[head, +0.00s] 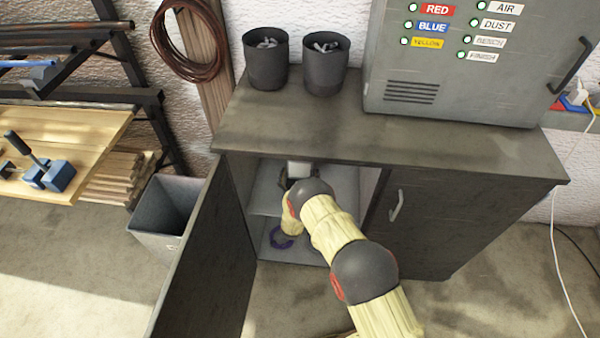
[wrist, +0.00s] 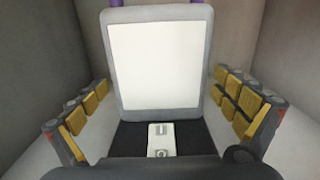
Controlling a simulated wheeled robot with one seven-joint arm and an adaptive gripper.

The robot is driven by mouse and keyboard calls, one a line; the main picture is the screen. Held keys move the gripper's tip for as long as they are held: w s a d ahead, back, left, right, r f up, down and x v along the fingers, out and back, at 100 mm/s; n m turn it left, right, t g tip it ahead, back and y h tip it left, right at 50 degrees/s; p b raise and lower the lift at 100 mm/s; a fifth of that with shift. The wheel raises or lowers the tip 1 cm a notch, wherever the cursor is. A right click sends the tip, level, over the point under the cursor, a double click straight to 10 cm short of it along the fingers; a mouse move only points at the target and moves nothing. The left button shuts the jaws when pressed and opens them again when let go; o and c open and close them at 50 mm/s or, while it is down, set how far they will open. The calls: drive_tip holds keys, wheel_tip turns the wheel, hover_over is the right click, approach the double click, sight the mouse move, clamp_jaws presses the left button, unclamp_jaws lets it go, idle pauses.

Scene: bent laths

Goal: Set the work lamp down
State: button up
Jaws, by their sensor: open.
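The work lamp (wrist: 160,65) fills the middle of the wrist view. It has a bright white panel in a grey frame, a dark lower part with a small white switch plate, and bits of purple at its top edge. My gripper (wrist: 160,88) is open, with one finger on each side of the lamp and a gap between each finger and the frame. In the head view my gripper (head: 293,182) is inside the open cabinet (head: 400,130), at the upper shelf (head: 265,198). A small white patch shows there; my arm hides most of that spot.
The cabinet's left door (head: 200,255) stands open; the right door (head: 410,215) is shut. Two dark pots (head: 265,68) and a grey control box (head: 450,90) stand on top. A bin (head: 160,215) is at left.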

drive_tip(key=shift+r, duration=0.1)
drive_tip(key=shift+s, duration=0.3)
drive_tip(key=s+p, duration=0.3)
drive_tip(key=s, duration=0.7)
drive_tip(key=shift+s+a, duration=0.15)
drive_tip(key=shift+a, duration=0.05)
drive_tip(key=shift+s, duration=0.55)
